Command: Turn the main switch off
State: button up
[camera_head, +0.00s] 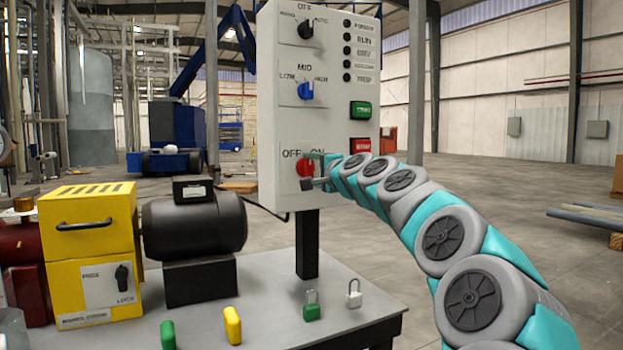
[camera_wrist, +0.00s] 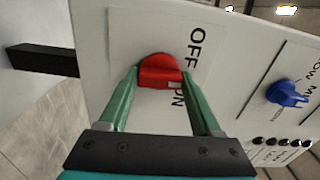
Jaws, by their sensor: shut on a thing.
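The main switch is a red knob (camera_head: 305,167) low on the white control panel (camera_head: 275,110), below the words OFF and ON. In the wrist view the red knob (camera_wrist: 160,72) sits between my two green fingers, beside the OFF label (camera_wrist: 196,47); the ON label is partly hidden by a finger. My gripper (camera_wrist: 162,76) is shut on the knob, one finger on each side. In the head view my gripper (camera_head: 314,172) reaches the panel from the right and partly covers the knob. I cannot tell clearly which label the knob points to.
Above are a blue LOW/MID/HIGH knob (camera_head: 306,91), a black selector (camera_head: 306,29), a green button (camera_head: 360,110) and a red button (camera_head: 361,146). A yellow box (camera_head: 90,225) and black motor (camera_head: 195,224) stand left.

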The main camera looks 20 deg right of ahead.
jog(key=n+b, duration=0.1)
jog(key=n, duration=0.1)
jog(key=n+b, duration=0.1)
jog(key=b, duration=0.1)
jog(key=shift+f+n, duration=0.3)
jog(key=shift+n, duration=0.1)
jog(key=n+b, duration=0.3)
jog(key=n, duration=0.1)
jog(key=shift+r, duration=0.15)
jog(key=shift+r+n+b, duration=0.1)
jog(key=shift+n+b, duration=0.2)
jog(key=o, duration=1.4)
